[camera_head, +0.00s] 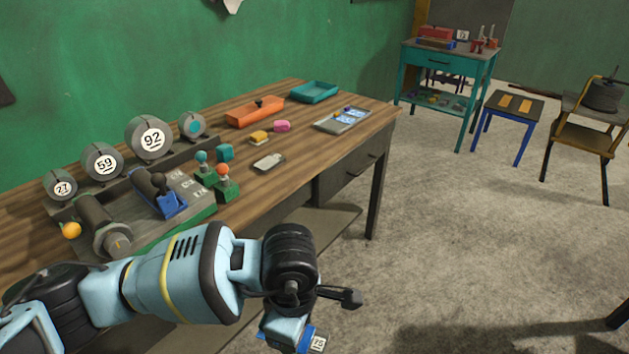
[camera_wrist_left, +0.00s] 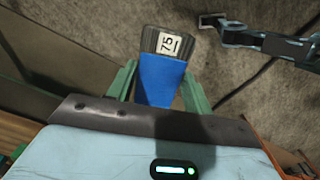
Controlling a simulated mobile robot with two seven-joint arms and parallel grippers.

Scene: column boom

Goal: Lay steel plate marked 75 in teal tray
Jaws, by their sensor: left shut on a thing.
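The plate marked 75 shows in my left wrist view as a dark grey ridged end with a white label (camera_wrist_left: 160,42) and a blue body below it. My left gripper (camera_wrist_left: 158,88) is shut on the blue part, with a green finger on each side. In the head view the plate's label (camera_head: 318,343) shows at the bottom edge, below my wrist and off the near side of the bench. The teal tray (camera_head: 314,92) sits at the far end of the bench and looks empty.
An orange tray (camera_head: 255,111) stands left of the teal tray.

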